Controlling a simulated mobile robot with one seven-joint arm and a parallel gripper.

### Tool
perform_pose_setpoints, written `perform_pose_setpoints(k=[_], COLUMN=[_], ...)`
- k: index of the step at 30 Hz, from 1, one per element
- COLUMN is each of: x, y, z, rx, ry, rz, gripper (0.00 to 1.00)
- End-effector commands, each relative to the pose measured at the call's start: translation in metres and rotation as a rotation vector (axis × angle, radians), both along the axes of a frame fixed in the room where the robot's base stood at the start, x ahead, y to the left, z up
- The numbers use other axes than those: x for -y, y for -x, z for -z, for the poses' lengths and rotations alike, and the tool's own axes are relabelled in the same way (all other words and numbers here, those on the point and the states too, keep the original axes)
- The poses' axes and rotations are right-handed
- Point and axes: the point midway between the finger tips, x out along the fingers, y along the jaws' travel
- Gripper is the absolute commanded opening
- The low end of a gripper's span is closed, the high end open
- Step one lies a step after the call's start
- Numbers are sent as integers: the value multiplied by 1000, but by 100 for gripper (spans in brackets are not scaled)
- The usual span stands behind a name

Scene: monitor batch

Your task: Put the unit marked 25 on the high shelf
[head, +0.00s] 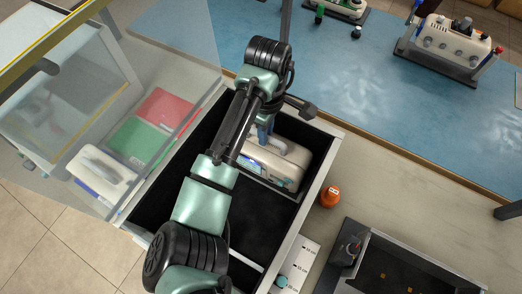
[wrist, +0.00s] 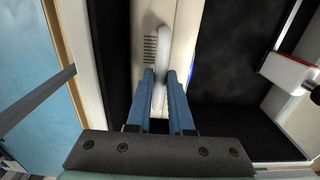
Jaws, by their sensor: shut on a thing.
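A cream unit (head: 278,160) with a handle on top sits in the far compartment of an open black-lined drawer or bin (head: 333,160) in the head view. I cannot read its number. My gripper (head: 265,138) is over this unit, partly hidden by my arm. In the wrist view my gripper's blue fingers (wrist: 160,88) are shut on the white handle (wrist: 162,50) of the unit (wrist: 150,20). The unit is inside the bin; I cannot tell whether it touches the floor of the bin.
A similar white unit (head: 103,172) stands at left behind a clear panel (head: 165,60), near green (head: 135,140) and red (head: 165,108) mats. Another unit (head: 450,42) stands on the blue bench (head: 350,85). An orange bottle (head: 330,195) and a dark tray (head: 410,265) are at right.

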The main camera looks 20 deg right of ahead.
Motion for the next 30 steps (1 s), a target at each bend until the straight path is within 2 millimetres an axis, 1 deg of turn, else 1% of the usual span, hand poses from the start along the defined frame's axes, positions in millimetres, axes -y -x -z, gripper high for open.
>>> perform_pose_setpoints(k=[9, 13, 30], x=[0, 0, 0], y=[0, -1, -1], z=[0, -3, -31], rx=[-1, 2, 3], ry=[-1, 1, 0], rz=[0, 0, 0], gripper=[0, 0, 0])
